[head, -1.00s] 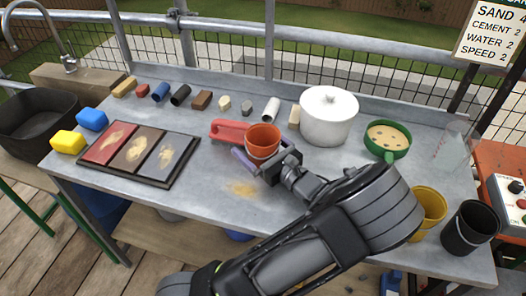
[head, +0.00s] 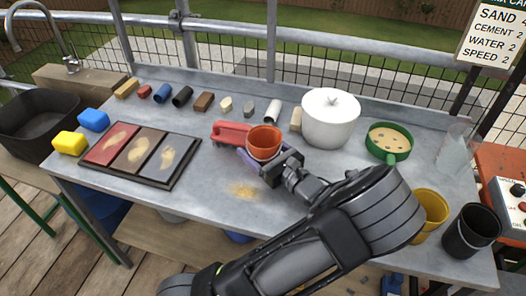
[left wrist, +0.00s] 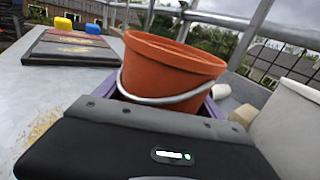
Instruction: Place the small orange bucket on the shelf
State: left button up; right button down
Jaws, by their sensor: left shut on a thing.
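The small orange bucket (head: 264,145) is upright at the middle of the grey worktable (head: 215,210), with its wire handle hanging down the near side. My left gripper (head: 270,168) is shut on the bucket, low at its side. Purple parts show beside the bucket at the jaws. In the left wrist view the bucket (left wrist: 170,68) stands just beyond the dark gripper body, which hides its base. I cannot tell whether the base touches the table. A wooden board like a shelf (head: 150,236) shows below the table. My right gripper is not in view.
A white lidded pot (head: 331,120) and a green sieve (head: 389,142) stand to the right. A sample tray (head: 135,152) is at left. Yellow (head: 430,205) and black (head: 470,230) buckets stand at the right front.

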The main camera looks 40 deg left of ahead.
pick_arm(q)
notch_tip(320, 180, up, 10)
jog(key=p, duration=0.1)
dwell(0.4)
jog(key=shift+d, duration=0.1)
dwell(0.4)
